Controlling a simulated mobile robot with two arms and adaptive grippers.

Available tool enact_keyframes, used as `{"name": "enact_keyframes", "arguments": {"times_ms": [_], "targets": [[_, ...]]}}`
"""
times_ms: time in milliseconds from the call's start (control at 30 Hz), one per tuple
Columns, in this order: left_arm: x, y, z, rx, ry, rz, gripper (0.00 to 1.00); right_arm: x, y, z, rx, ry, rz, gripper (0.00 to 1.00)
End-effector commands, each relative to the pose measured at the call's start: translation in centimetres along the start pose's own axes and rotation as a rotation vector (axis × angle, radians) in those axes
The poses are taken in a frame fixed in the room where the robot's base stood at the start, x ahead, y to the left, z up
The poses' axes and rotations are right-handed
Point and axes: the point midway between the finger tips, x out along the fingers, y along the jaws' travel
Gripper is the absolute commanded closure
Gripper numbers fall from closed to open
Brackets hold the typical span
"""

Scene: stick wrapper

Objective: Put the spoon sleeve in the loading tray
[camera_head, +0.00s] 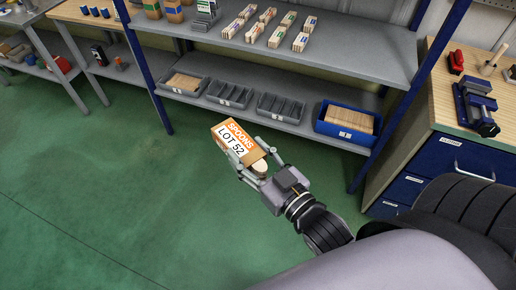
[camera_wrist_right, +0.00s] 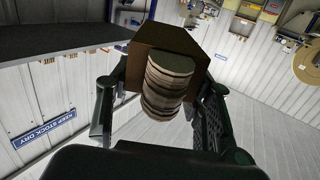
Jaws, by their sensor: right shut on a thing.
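The spoon sleeve (camera_head: 236,138) is an orange and white box marked "SPOONS LOT 52". My right gripper (camera_head: 256,158) is shut on it and holds it above the green floor, in front of the shelf. In the right wrist view the brown sleeve (camera_wrist_right: 172,37) sits between the fingers. A stack of pale rounded spoon ends (camera_wrist_right: 168,85) sticks out of its end toward the camera. Several grey trays stand on the lower shelf, among them one with wooden pieces (camera_head: 184,94) and two others (camera_head: 230,102) (camera_head: 280,115). I cannot tell which is the loading tray. My left gripper is out of view.
A blue bin (camera_head: 341,134) of wooden sticks stands right of the grey trays. Several small bundles (camera_head: 265,26) stand on the shelf above. Blue shelf posts (camera_head: 150,65) flank the shelf. A workbench with a vise (camera_head: 476,103) is at the right. The floor (camera_head: 110,180) is clear.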

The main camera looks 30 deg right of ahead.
Motion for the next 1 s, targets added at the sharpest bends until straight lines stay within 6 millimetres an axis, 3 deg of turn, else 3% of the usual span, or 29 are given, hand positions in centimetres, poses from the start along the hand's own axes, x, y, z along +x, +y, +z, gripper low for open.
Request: {"name": "enact_keyframes", "arguments": {"times_ms": [600,1000], "targets": [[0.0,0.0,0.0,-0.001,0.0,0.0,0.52,4.3,-6.3,-2.3,-0.029,0.002,-0.449,0.81],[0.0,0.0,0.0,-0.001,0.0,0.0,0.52,6.3,-9.4,-3.4,-0.037,0.002,-0.668,0.81]]}}
